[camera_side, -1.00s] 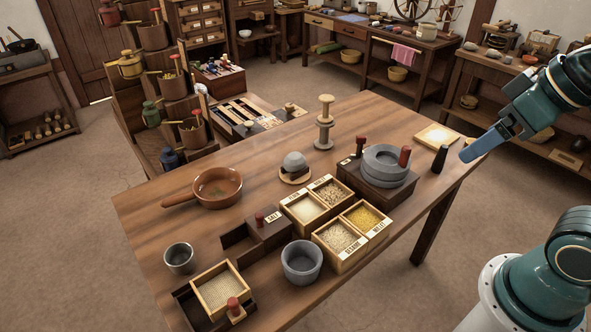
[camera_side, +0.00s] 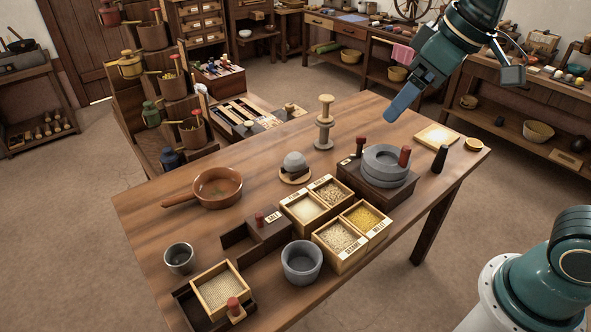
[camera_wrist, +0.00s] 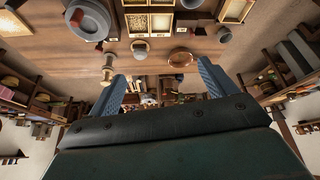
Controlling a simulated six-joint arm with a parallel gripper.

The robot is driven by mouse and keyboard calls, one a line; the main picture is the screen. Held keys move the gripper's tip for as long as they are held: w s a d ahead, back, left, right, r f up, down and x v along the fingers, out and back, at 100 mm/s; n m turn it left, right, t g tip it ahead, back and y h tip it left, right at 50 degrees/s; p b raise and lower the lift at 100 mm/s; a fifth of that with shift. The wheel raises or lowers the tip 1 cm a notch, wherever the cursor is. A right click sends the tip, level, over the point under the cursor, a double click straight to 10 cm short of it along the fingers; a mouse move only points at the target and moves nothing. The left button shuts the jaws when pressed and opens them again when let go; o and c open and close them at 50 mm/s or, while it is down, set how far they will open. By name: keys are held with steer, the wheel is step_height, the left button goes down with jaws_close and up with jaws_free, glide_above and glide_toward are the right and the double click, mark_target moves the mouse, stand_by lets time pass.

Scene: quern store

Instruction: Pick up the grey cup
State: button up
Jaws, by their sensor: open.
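The grey cup (camera_side: 179,258) stands upright and looks empty at the table's near left corner. In the wrist view it shows small at the upper right (camera_wrist: 224,36). A wider, thick-walled grey stone bowl (camera_side: 301,263) stands to its right near the front edge. My gripper (camera_side: 393,115) is high above the far right part of the table, well away from the cup. In the wrist view its two blue fingers are spread with nothing between them (camera_wrist: 161,72).
A brown pan (camera_side: 217,190) lies behind the cup, and a framed sieve tray (camera_side: 220,292) sits in front. Grain boxes (camera_side: 340,240), a stone quern (camera_side: 385,166) and a wooden spool stand (camera_side: 324,125) fill the middle and right. Bare table surrounds the cup's left side.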

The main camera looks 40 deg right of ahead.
steer(key=w+a+f+n+g+y, duration=0.1)
steer(key=w+a+f+n, duration=0.15)
steer(key=w+a, duration=0.55)
steer(key=w+a+f+n, duration=0.2)
steer(key=w+a+f, duration=0.2)
steer(key=w+a, duration=0.4)
steer(key=w+a+f+n+g, duration=0.1)
steer(key=w+a+f+n, duration=0.1)
steer(key=a+f, duration=0.6)
steer(key=w+a+f+n+g, duration=0.1)
steer(key=w+a+f+n, duration=0.1)
steer(key=w+a+f, duration=0.3)
steer(key=a+f, duration=0.3)
steer(key=f, duration=0.3)
steer(key=shift+a+y, duration=0.25)
steer(key=shift+y, duration=0.15)
steer(key=shift+w, duration=0.15)
glide_toward(179, 255)
steer(key=shift+s+a+f, duration=0.3)
steer(key=shift+s+a, duration=0.05)
steer(key=shift+s, duration=0.2)
steer(key=shift+s+a+f, duration=0.3)
steer(key=shift+s+f, duration=0.05)
steer(key=shift+s, duration=0.2)
steer(key=shift+x, duration=2.6)
